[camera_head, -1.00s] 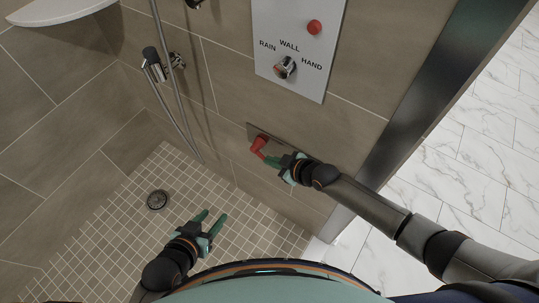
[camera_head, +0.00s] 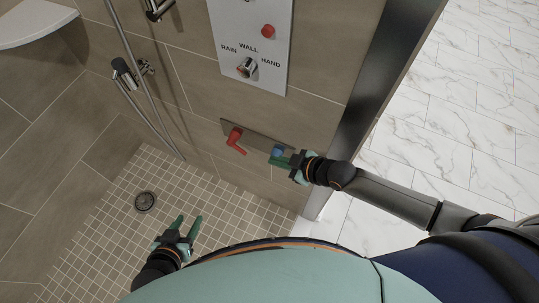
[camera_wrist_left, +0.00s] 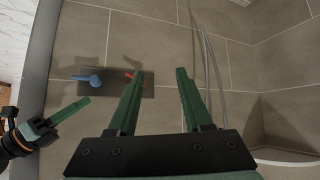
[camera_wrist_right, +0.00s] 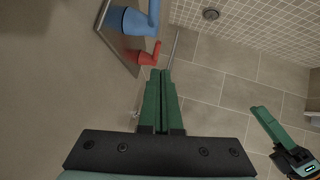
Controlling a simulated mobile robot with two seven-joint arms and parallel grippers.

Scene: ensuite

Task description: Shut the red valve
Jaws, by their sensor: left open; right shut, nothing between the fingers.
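The red valve (camera_head: 235,137) is a lever handle on a metal plate low on the shower wall; its lever points down and slightly right in the head view. It also shows in the left wrist view (camera_wrist_left: 131,75) and the right wrist view (camera_wrist_right: 143,57). A blue valve (camera_head: 277,151) sits to its right on the same plate. My right gripper (camera_head: 272,161) is shut and empty, its fingertips close by the blue valve and apart from the red lever; contact with the blue one is unclear. My left gripper (camera_head: 188,222) is open and empty above the shower floor.
A control panel (camera_head: 232,35) with a red button and a selector knob is above the valves. A hand shower (camera_head: 124,73) with a hose hangs at left. A metal door frame (camera_head: 375,85) stands right of the wall. The tiled floor with a drain (camera_head: 145,201) is clear.

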